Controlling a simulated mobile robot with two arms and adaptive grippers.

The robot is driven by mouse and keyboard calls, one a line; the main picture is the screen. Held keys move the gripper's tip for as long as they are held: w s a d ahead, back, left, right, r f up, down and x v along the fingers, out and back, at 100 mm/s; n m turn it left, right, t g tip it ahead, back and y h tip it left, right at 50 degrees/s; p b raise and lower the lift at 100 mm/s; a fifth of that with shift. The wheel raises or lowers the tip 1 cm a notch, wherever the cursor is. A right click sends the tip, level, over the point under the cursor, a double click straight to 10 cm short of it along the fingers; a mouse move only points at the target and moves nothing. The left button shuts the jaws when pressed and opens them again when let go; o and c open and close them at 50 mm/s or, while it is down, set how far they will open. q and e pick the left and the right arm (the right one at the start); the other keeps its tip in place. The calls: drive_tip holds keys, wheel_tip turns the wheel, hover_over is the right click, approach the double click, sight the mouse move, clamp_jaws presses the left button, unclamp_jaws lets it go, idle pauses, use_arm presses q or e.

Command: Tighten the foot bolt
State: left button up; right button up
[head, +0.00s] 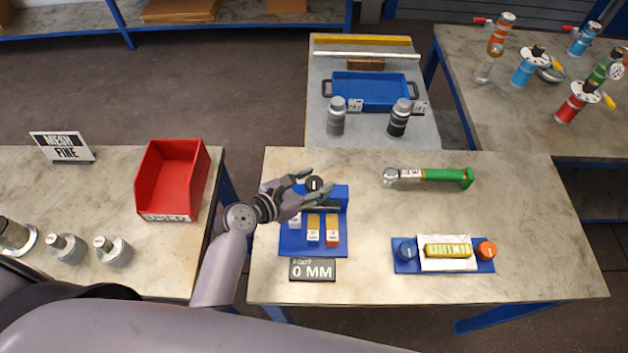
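A blue fixture (340,240) stands at the left of the middle table, with a round black knob-like head (315,184) at its back; I cannot tell if this is the foot bolt. A sign (313,269) in front reads "0 MM", with a small word above it that looks like "FOOT". My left gripper (322,186) reaches in from the left over the fixture's back. Its fingers are apart, one on the far side and one on the near side of the black head. I cannot tell if they touch it. My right gripper is not in view.
A green-handled wrench-like tool (430,175) lies at the back of the table. A blue tray (408,267) with a yellow block (448,250) lies at the right front. A red bin (173,180) stands on the left table. The table's middle is clear.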

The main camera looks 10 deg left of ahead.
use_arm(q)
drive_tip(key=c, duration=0.9)
drive_tip(key=shift+m+h, duration=0.3)
drive_tip(key=shift+w+a+m+g+h, duration=0.1)
drive_tip(key=shift+m+g+h, duration=0.8)
drive_tip(key=shift+m+g, duration=0.1)
drive_tip(key=m+g+h, duration=0.1)
drive_tip(key=m+g, duration=0.1)
drive_tip(key=shift+m+h, duration=0.4)
drive_tip(key=m+g+h, duration=0.1)
drive_tip(key=m+g, duration=0.1)
drive_tip(key=m+g+b, duration=0.1)
drive_tip(key=m+g, duration=0.1)
drive_tip(key=g, duration=0.1)
drive_tip(key=shift+g+h, duration=0.3)
drive_tip(key=shift+h, duration=0.1)
drive_tip(key=m+g+b, duration=0.2)
drive_tip(key=m+g, duration=0.2)
drive_tip(key=shift+f, duration=0.1)
drive_tip(key=m+g+y+b, duration=0.2)
drive_tip(key=m+g+b, duration=0.1)
drive_tip(key=m+g, duration=0.1)
drive_tip(key=shift+m+g+b, duration=0.3)
drive_tip(key=shift+m+g, duration=0.1)
drive_tip(key=shift+g, duration=0.2)
drive_tip(key=shift+m+g+y+b, duration=1.6)
drive_tip(key=shift+m+y+b, duration=0.15)
drive_tip(key=shift+b, duration=0.3)
